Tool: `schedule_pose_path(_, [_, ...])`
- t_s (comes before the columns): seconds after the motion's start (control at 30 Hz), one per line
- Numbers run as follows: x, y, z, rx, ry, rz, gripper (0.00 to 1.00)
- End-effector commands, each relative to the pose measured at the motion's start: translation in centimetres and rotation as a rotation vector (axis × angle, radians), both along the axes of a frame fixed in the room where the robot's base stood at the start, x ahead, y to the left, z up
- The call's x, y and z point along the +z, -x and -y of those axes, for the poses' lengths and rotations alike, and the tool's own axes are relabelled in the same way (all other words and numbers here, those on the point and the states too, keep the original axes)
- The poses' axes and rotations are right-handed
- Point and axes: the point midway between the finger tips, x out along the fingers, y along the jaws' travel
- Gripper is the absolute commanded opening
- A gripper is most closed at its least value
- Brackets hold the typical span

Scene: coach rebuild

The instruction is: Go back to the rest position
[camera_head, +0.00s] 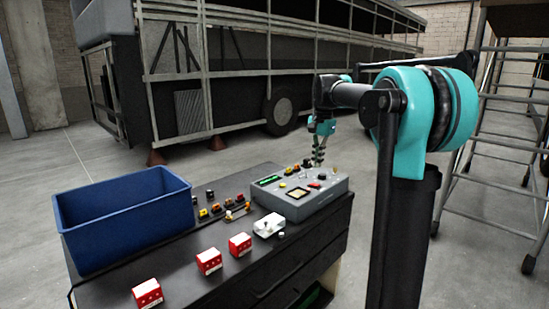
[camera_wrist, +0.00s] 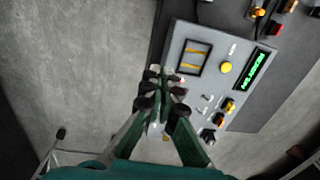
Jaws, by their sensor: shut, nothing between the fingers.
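My gripper (camera_head: 317,160) hangs from my arm and points down at the far right edge of a grey control box (camera_head: 310,206). Its fingers are shut with nothing between them; they also show in the wrist view (camera_wrist: 162,88), over the edge of the box (camera_wrist: 187,93). I cannot tell whether the fingertips touch the box. The box has a green lit display (camera_wrist: 254,77), a yellow button (camera_wrist: 226,67), a framed square window (camera_wrist: 192,57) and several small switches and coloured buttons.
The box stands on a black drawer cabinet (camera_head: 215,252). A blue bin (camera_head: 120,225), several red-and-white blocks (camera_head: 209,261), a white piece (camera_head: 268,225) and small coloured parts share its top. A coach frame (camera_head: 230,70) stands behind; a scaffold ladder (camera_head: 485,200) is at right.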

Motion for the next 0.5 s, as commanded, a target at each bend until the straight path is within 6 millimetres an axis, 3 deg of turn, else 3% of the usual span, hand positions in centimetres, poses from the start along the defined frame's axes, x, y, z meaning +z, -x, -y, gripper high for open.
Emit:
schedule_pose_path(0.27, [-2.8,2.3,0.5,0.077,0.008,0.037,0.00])
schedule_pose_path(0.5, [-6.8,5.8,1.3,0.185,0.023,0.087,0.00])
